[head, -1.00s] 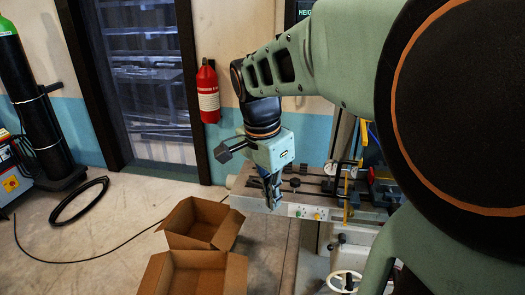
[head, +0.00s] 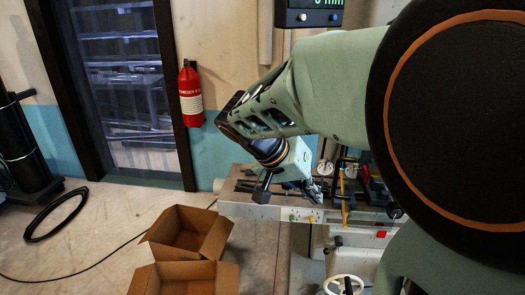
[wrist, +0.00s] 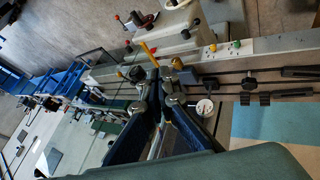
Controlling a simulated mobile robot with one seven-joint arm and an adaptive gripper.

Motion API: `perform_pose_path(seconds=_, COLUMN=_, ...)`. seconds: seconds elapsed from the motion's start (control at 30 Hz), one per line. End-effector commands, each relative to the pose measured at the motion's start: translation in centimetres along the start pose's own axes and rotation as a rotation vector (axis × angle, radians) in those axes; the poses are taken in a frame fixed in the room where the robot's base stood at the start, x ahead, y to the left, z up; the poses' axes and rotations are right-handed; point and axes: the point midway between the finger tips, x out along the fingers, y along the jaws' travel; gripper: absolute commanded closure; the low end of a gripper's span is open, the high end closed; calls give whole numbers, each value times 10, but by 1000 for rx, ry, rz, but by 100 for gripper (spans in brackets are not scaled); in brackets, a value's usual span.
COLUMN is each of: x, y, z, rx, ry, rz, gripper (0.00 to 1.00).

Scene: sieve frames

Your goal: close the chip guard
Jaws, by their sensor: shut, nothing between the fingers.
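My gripper (head: 314,190) is shut and empty above the slotted table of a grey machine (head: 268,211). In the wrist view its dark fingertips (wrist: 160,82) are together, close to a yellow upright bar (wrist: 149,53). That bar also shows in the head view (head: 343,188), just right of my gripper. Beside it in the wrist view is a thin dark frame (wrist: 97,53), which may be the chip guard; I cannot tell for sure. Whether my fingers touch the bar cannot be told. My arm hides part of the machine in the head view.
Two open cardboard boxes (head: 188,235) (head: 185,279) stand on the floor left of the machine. A white handwheel (head: 344,285) is low at its front. A black cable (head: 110,262) crosses the floor. A red extinguisher (head: 190,95) hangs on the wall.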

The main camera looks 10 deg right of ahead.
Motion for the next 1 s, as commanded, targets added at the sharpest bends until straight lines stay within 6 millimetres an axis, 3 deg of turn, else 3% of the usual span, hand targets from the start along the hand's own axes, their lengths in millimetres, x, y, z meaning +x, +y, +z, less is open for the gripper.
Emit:
perform_pose_path(seconds=0.03, x=17, y=-2, z=3, rx=1, ry=-3, rz=3, gripper=100)
perform_pose_path(seconds=0.23, x=54, y=1, z=1, rx=2, ry=-2, rz=1, gripper=100)
perform_pose_path(seconds=0.3, x=54, y=16, z=-1, rx=5, ry=-1, rz=0, gripper=100)
perform_pose_path(seconds=0.5, x=64, y=32, z=0, rx=3, ry=0, rz=-1, gripper=100)
perform_pose_path(seconds=1.0, x=66, y=35, z=0, rx=2, ry=0, rz=-1, gripper=100)
